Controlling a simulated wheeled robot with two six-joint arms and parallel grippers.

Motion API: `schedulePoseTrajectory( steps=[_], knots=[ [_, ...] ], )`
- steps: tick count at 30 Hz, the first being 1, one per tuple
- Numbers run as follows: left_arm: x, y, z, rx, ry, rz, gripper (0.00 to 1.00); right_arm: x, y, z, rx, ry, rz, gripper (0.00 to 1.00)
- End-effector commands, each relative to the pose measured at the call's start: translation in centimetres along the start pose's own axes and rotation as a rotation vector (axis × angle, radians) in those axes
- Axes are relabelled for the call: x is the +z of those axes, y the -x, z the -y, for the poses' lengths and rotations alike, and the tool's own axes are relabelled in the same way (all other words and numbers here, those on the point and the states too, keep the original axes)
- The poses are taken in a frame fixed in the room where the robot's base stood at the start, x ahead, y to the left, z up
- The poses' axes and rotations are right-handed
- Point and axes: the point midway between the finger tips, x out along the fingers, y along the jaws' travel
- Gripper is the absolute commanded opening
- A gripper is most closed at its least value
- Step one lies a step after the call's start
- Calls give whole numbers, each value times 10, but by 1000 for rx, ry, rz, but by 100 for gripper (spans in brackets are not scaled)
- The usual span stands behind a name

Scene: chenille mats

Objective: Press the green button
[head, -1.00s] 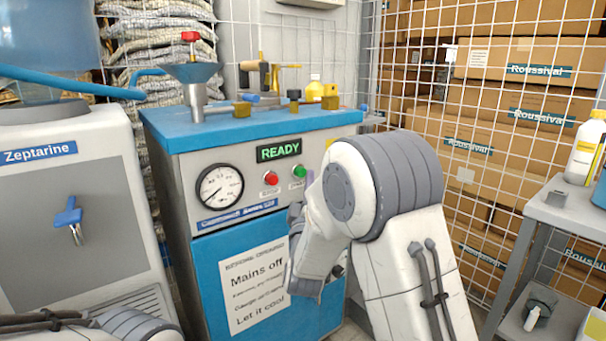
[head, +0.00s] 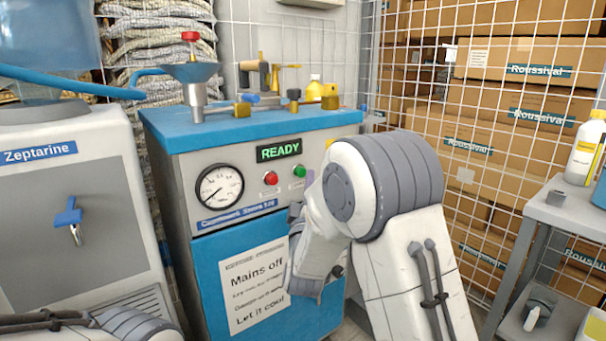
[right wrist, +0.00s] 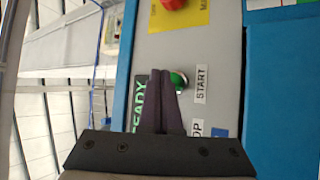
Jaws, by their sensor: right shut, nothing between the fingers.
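The green button (head: 299,171) sits on the grey front panel of the blue-topped machine, right of a red button (head: 271,178) and below the lit READY display (head: 279,151). In the right wrist view the green button (right wrist: 179,80) is beside a START label (right wrist: 201,85). My right gripper (right wrist: 160,73) is shut and empty, its fingertips overlapping the button's left edge in that view; whether they touch it I cannot tell. In the head view my right arm covers most of that gripper. My left gripper is out of view.
A red knob (right wrist: 173,3) on a yellow plate is near the green button. A pressure gauge (head: 219,186) is at the panel's left. A funnel (head: 192,72) and valves stand on the machine top. A grey trolley (head: 566,213) is at right, a white Zeptarine unit (head: 80,180) at left.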

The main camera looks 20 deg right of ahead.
Motion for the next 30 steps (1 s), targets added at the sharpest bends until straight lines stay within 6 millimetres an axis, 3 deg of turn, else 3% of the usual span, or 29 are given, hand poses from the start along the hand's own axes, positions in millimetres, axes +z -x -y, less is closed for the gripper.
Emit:
schedulePoseTrajectory(
  steps=[30],
  knots=[
    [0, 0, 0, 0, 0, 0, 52, -4, -6, 4, 0, 0, 0, 0]
  ],
)
